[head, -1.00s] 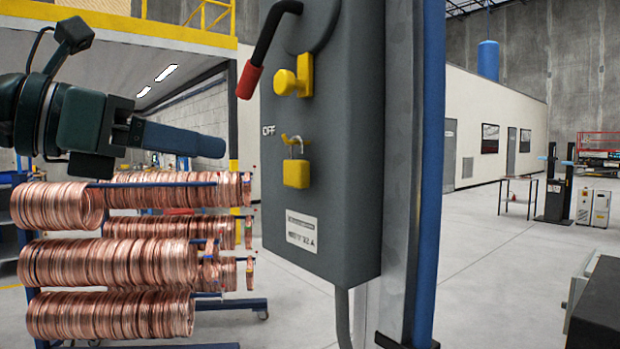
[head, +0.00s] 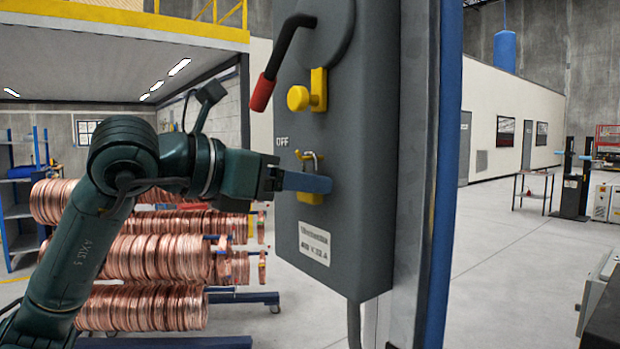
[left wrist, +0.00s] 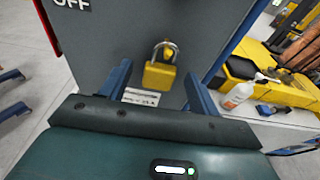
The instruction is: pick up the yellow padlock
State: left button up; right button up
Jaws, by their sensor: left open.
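The yellow padlock (head: 309,198) hangs by its metal shackle from a yellow hook on the front of the grey switch box (head: 345,240). In the head view a blue finger of my left gripper (head: 305,183) covers the middle of the padlock. In the left wrist view the padlock (left wrist: 159,75) shows between the two blue fingers of my left gripper (left wrist: 160,82). The fingers are spread, with a gap on each side of the padlock. Whether a finger touches it cannot be told. My right gripper is not in view.
A red-handled lever (head: 263,92) and a yellow knob (head: 299,98) sit on the box above the padlock. A blue post (head: 447,180) stands right of the box. Copper coils (head: 150,257) on a rack lie behind my left arm. The floor at right is mostly clear.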

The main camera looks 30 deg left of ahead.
pick_arm(q)
jog(key=shift+w, duration=0.15)
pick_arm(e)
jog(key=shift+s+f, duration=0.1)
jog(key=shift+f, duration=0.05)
pick_arm(q)
jog(key=shift+c, duration=0.5)
jog(key=c, duration=1)
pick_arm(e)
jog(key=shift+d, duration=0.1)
